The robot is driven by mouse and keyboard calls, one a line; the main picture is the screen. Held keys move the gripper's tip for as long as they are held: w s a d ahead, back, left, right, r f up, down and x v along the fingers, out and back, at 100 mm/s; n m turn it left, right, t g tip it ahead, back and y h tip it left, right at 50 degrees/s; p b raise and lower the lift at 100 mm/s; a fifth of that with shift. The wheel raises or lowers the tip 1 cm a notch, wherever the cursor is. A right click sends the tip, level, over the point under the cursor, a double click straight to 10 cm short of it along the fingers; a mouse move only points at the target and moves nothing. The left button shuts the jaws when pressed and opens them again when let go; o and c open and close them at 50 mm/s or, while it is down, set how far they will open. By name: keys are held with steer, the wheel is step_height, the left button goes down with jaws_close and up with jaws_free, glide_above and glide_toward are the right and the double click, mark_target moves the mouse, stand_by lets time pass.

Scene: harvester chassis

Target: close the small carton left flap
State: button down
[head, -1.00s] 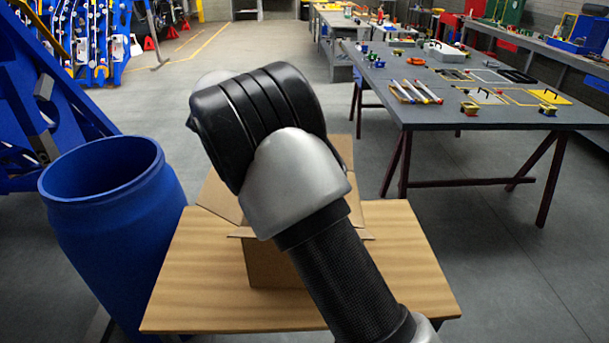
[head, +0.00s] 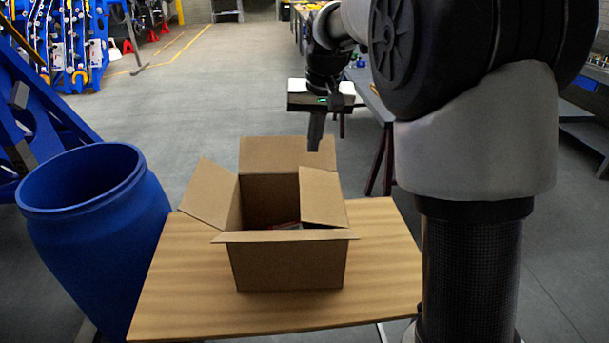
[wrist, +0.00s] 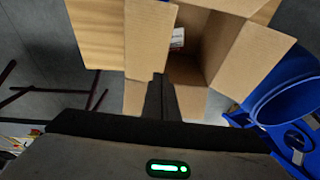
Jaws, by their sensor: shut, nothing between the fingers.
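The small open carton (head: 288,265) stands on a wooden tabletop. Its left flap (head: 209,194) hangs open, outward to the left; the same flap shows on the right in the wrist view (wrist: 255,60). The right flap (head: 322,197) leans inward over the right of the opening. The far flap (head: 287,152) is up and the near flap (head: 285,236) sticks out toward me. My gripper (head: 314,148) is shut and empty, pointing down at the carton's far right, by the far flap. In the wrist view its fingers (wrist: 161,82) overlap the far flap; contact cannot be told.
A blue barrel (head: 90,230) stands close left of the wooden tabletop (head: 385,260). A small item with a label (head: 287,226) lies inside the carton. A dark workbench (head: 368,92) is behind my arm at right. Floor beyond the carton is clear.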

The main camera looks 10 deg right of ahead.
glide_above(303, 189)
steer(key=s, duration=0.1)
steer(key=f, duration=1.2)
steer(key=shift+s+d, duration=0.1)
steer(key=shift+d, duration=0.25)
steer(key=shift+a+f, duration=0.2)
steer(key=shift+f, duration=0.45)
steer(key=f, duration=0.1)
steer(key=a+f+b, duration=0.1)
steer(key=f+b, duration=0.1)
steer(key=shift+a+f, duration=0.1)
steer(key=shift+a, duration=0.15)
